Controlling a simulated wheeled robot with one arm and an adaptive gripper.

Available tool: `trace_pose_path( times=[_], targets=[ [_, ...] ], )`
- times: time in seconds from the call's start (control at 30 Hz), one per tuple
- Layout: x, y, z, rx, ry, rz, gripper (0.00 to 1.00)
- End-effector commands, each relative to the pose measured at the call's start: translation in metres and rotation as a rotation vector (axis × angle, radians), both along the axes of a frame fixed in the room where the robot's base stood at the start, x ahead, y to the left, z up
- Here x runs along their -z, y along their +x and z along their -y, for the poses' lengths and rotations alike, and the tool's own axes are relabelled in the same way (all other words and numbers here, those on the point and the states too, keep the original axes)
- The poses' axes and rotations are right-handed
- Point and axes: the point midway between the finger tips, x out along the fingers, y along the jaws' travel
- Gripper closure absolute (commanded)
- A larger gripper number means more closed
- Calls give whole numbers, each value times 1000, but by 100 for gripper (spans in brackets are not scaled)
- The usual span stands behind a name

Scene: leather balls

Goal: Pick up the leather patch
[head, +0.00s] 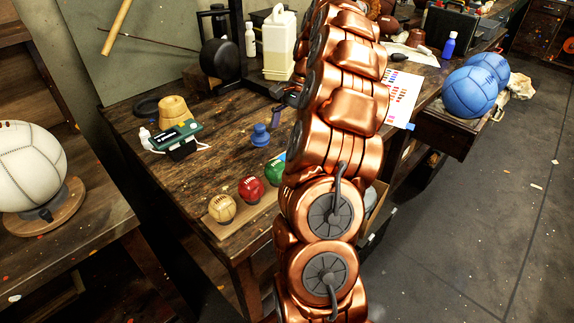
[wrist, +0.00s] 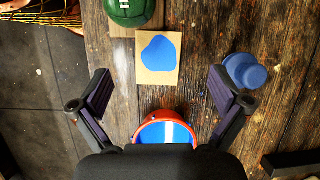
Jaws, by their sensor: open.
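The likely leather patch (wrist: 147,75) is a small tan square with a blue blotch on it. It lies flat on the wooden workbench (wrist: 105,45), at the upper middle of the wrist view. In the head view my arm hides most of that spot. My gripper (wrist: 159,80) is open and empty, its two dark fingers spread wide to the left and right of the patch's lower end. The patch shows between and beyond the fingertips, apart from both.
An orange-rimmed pot with blue inside (wrist: 165,131) stands between the finger bases. A blue round object (wrist: 246,72) is beside the right finger. A green ball (wrist: 130,10) sits close to the patch's upper left. Red (head: 250,189) and tan (head: 222,209) balls line the bench edge.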

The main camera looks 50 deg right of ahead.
Motion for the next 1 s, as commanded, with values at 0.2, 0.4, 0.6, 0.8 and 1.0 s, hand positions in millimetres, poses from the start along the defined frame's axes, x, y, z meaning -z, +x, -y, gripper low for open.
trace_pose_path(
  times=[0.2,0.4,0.6,0.8,1.0],
  targets=[
    [11,-6,25,83,5,-17,0],
    [21,-6,21,84,8,-19,0],
    [32,-6,15,82,7,-18,0],
    [39,-5,13,82,6,-18,0],
    [59,-5,7,81,10,-21,0]
  ],
)
